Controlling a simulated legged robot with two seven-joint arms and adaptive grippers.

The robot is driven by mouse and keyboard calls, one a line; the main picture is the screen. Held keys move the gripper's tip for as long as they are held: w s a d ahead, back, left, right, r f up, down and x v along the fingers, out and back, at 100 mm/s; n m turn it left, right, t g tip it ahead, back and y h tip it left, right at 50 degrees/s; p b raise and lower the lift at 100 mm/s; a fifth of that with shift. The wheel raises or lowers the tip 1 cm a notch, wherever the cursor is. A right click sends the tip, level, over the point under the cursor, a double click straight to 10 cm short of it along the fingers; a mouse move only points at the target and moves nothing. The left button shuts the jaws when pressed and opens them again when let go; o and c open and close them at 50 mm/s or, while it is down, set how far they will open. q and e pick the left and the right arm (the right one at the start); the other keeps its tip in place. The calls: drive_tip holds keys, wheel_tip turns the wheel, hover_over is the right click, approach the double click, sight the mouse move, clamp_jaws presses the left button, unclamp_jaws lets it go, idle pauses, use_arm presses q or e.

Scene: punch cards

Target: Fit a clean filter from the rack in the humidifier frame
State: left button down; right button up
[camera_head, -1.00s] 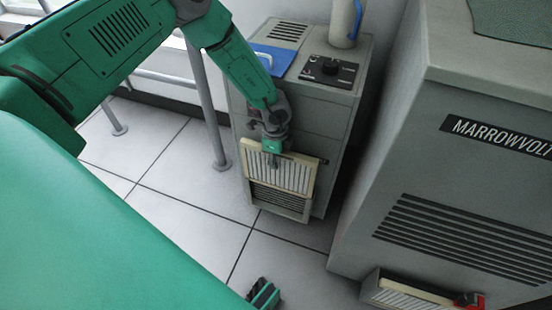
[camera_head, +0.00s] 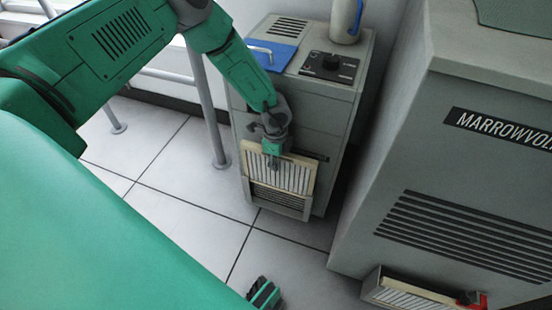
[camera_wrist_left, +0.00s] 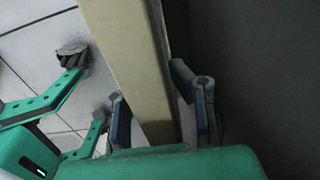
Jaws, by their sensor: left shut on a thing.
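My left gripper (camera_head: 270,152) is shut on a cream-edged pleated filter (camera_head: 283,178), holding it near its top edge. The filter stands nearly upright at the humidifier's (camera_head: 290,118) lower front, over the upper part of the louvred frame (camera_head: 278,208). The frame's lower part shows beneath it. I cannot tell whether the filter is seated in the frame. In the left wrist view the filter's pale edge (camera_wrist_left: 128,60) runs between the finger pads. My right gripper (camera_wrist_left: 90,85) is open and empty there; only its tip shows in the head view (camera_head: 264,294).
A large grey MARROWVOLT cabinet (camera_head: 450,180) stands close on the right. At its foot is a holder (camera_head: 372,284) with another pleated filter (camera_head: 408,298) and a red part (camera_head: 470,299). A metal rail post (camera_head: 212,120) stands left. Tiled floor before the humidifier is clear.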

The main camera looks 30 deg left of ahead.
sight(276, 182)
use_arm(q)
drive_tip(key=shift+f+b, duration=0.4)
drive_tip(key=shift+f, duration=0.6)
drive_tip(key=shift+f, duration=1.45)
drive_tip(key=shift+f, duration=1.4)
drive_tip(key=shift+f+b, duration=0.3)
drive_tip(key=shift+f, duration=1.35)
